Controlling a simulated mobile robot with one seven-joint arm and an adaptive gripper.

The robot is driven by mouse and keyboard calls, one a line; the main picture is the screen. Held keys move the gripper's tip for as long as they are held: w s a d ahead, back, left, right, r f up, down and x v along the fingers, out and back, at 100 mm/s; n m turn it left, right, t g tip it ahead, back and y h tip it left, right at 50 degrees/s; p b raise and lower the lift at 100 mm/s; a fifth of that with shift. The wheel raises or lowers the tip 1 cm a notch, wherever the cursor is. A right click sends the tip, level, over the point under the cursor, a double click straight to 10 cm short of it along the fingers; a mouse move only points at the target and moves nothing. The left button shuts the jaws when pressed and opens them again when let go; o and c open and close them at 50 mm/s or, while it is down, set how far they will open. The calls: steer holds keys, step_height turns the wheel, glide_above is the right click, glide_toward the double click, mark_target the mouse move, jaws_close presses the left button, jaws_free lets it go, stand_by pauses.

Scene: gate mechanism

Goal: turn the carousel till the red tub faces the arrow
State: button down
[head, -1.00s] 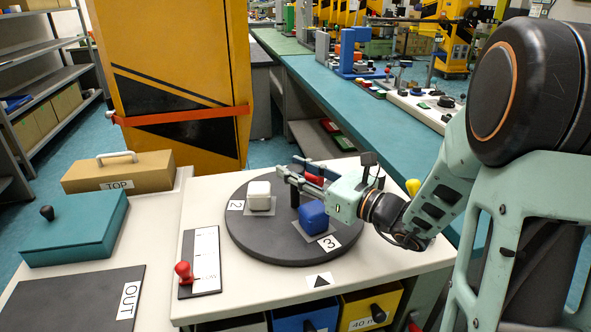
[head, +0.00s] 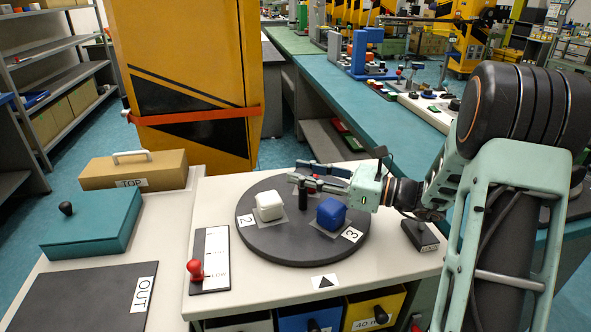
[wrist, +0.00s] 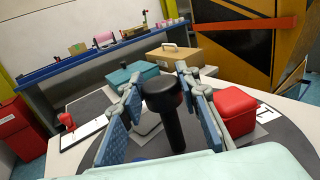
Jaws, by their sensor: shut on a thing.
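The carousel (head: 290,250) is a dark round disc on a white bench. A white tub (head: 269,206) by label 2 is at its left. A blue tub (head: 331,213) by label 3 is at its front right. The red tub (wrist: 235,111) shows right of my fingers in the wrist view; my gripper appears to hide it in the head view. The black arrow (head: 324,282) is at the bench's front edge; labels 2 and 3 lie to either side of it. My gripper (head: 301,178) is shut on the upright black post (wrist: 172,120) standing on the disc.
A red-knobbed slider plate (head: 211,262) stands left of the disc, and a dark block (head: 419,235) to its right. A teal box (head: 92,222), a TOP box (head: 133,170) and an OUT plate (head: 85,300) are further left. Drawers (head: 375,307) sit below.

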steer(key=shift+r, duration=0.1)
stand_by(0.3)
steer(key=c, duration=1.4)
jaws_free()
step_height(320, 180, up, 10)
steer(key=shift+f, duration=0.1)
